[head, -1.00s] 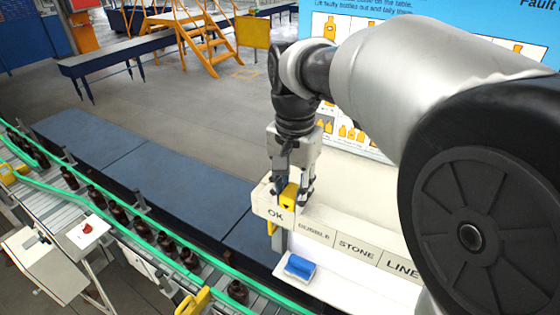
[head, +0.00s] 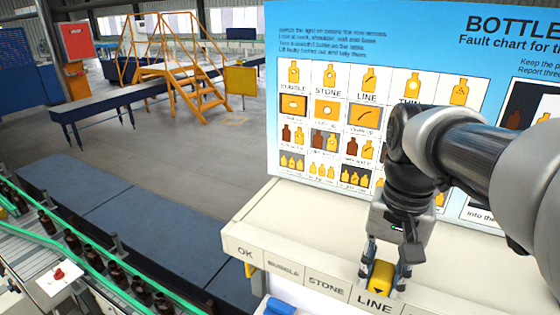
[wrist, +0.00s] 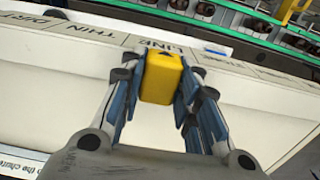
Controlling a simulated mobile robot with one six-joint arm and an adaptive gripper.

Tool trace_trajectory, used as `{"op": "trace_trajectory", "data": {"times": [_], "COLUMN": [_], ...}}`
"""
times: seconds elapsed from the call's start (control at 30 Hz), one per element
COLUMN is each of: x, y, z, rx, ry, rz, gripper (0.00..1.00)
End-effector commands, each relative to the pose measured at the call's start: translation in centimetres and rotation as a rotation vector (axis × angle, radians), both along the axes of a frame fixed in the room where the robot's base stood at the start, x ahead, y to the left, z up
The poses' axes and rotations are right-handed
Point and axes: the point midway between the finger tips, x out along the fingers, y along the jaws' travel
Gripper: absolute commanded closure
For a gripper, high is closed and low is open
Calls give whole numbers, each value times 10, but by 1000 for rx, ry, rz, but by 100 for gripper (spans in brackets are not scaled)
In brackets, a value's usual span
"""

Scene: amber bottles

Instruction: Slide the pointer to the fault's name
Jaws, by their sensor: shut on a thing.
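The yellow pointer (head: 380,277) sits on the white ledge, just behind the label LINE (head: 374,303). A small dark arrow on its front points down toward that label. My gripper (head: 384,274) is shut on the pointer, one finger on each side. In the wrist view the yellow pointer (wrist: 161,77) is between the blue finger pads, next to the LINE label (wrist: 165,47). The labels OK (head: 245,252), BUBBLE (head: 284,268) and STONE (head: 326,285) run to the left of it in the head view.
The blue fault chart (head: 400,60) stands behind the ledge, partly covered by my arm. A blue object (head: 279,307) sits below the ledge front. A conveyor with brown bottles (head: 115,272) runs at the left. The ledge top (head: 290,225) left of the gripper is clear.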

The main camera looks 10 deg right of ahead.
Motion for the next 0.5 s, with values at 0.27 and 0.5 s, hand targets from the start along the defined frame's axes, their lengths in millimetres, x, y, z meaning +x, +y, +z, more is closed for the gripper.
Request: {"op": "trace_trajectory", "data": {"times": [0.27,0.5], "x": [-2,-1], "y": [-2,-2], "z": [0,0], "rx": [0,0], "ry": [0,0], "rz": [1,1], "gripper": [100,63]}}
